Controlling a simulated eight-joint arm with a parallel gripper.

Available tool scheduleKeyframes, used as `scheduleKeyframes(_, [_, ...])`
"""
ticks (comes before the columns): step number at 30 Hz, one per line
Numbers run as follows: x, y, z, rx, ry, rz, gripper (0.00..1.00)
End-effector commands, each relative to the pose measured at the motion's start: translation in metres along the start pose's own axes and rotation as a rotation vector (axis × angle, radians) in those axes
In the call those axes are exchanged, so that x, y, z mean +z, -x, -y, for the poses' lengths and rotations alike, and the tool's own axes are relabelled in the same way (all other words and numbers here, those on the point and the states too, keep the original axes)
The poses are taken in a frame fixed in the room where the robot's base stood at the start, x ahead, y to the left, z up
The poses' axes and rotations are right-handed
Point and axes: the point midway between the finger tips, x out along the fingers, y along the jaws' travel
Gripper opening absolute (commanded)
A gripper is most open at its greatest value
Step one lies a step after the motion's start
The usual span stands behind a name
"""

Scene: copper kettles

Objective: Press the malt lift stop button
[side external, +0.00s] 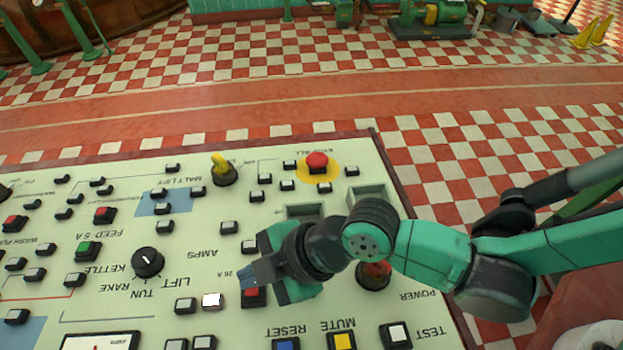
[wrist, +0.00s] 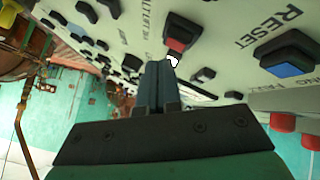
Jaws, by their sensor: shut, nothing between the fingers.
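A square red button in a dark housing (side external: 254,297) sits on the pale sloping panel, beside a lit white button (side external: 211,300). In the wrist view the red button (wrist: 181,34) is just beyond my fingertips, with lettering that seems to read "MALT LIFT" beside it. The white button (wrist: 172,61) shows right at the finger ends. My gripper (side external: 245,277) is shut and empty, its fingertips at the upper edge of the red button in the side view. The fingers (wrist: 161,66) also show in the wrist view. I cannot tell whether they touch the button.
A rotary knob (side external: 148,262) stands left of my gripper. A blue reset button (side external: 286,345), a yellow mute button (side external: 342,341) and a white test button (side external: 397,334) line the near edge. A red mushroom button (side external: 317,162) on yellow is at the far edge.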

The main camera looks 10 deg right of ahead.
Motion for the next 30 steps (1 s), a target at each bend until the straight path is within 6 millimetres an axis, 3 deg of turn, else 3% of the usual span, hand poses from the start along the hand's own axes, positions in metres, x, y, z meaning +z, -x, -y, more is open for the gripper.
scheduleKeyframes(30, [0.0063,-0.0089,0.0064,0.000,0.000,0.000,0.00])
